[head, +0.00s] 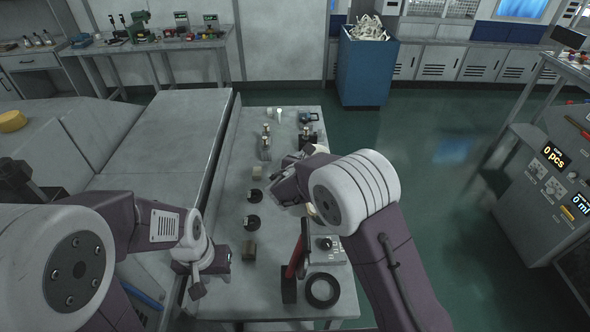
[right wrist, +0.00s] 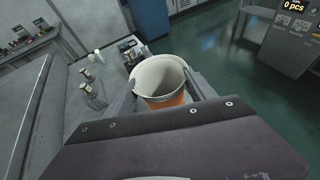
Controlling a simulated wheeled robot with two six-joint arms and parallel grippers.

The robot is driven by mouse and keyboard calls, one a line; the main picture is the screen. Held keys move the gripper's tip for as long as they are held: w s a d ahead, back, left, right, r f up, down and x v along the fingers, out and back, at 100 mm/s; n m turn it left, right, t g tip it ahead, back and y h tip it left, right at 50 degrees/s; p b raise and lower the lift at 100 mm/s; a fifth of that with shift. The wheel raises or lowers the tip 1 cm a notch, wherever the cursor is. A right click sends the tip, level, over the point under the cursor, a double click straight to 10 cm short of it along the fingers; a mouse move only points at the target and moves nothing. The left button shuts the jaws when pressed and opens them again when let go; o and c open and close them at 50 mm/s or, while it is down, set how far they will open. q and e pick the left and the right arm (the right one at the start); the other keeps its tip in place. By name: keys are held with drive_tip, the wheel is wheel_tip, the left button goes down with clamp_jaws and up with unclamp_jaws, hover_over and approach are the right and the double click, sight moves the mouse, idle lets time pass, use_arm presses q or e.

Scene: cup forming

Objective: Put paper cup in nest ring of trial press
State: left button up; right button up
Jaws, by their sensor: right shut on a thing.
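The paper cup (right wrist: 166,88) is orange with a white rim, and its open mouth shows in the right wrist view. My right gripper (right wrist: 164,84) is shut on it, with a finger on each side. The cup stands out poorly behind my right arm in the head view. My left gripper (head: 206,274) hangs low at the table's left edge; its finger opening is unclear. A black ring (head: 322,290) lies at the table's near right, beside a device with a red lever (head: 299,254). I cannot tell which part is the trial press's nest ring.
The grey table (head: 230,215) bears two dark round pieces (head: 253,222), a brown block (head: 249,250) and metal posts (head: 265,148). A small white cup-like thing (head: 279,113) stands at the far end. A blue bin (head: 366,72) stands behind. Green floor lies open at right.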

sight(325, 154)
drive_tip(key=shift+s+d+r, duration=0.1)
drive_tip(key=shift+d+r, duration=0.4)
drive_tip(key=shift+d, duration=0.3)
drive_tip(key=shift+s+d+r, duration=0.1)
drive_tip(key=shift+d+r, duration=0.4)
drive_tip(key=shift+d, duration=0.3)
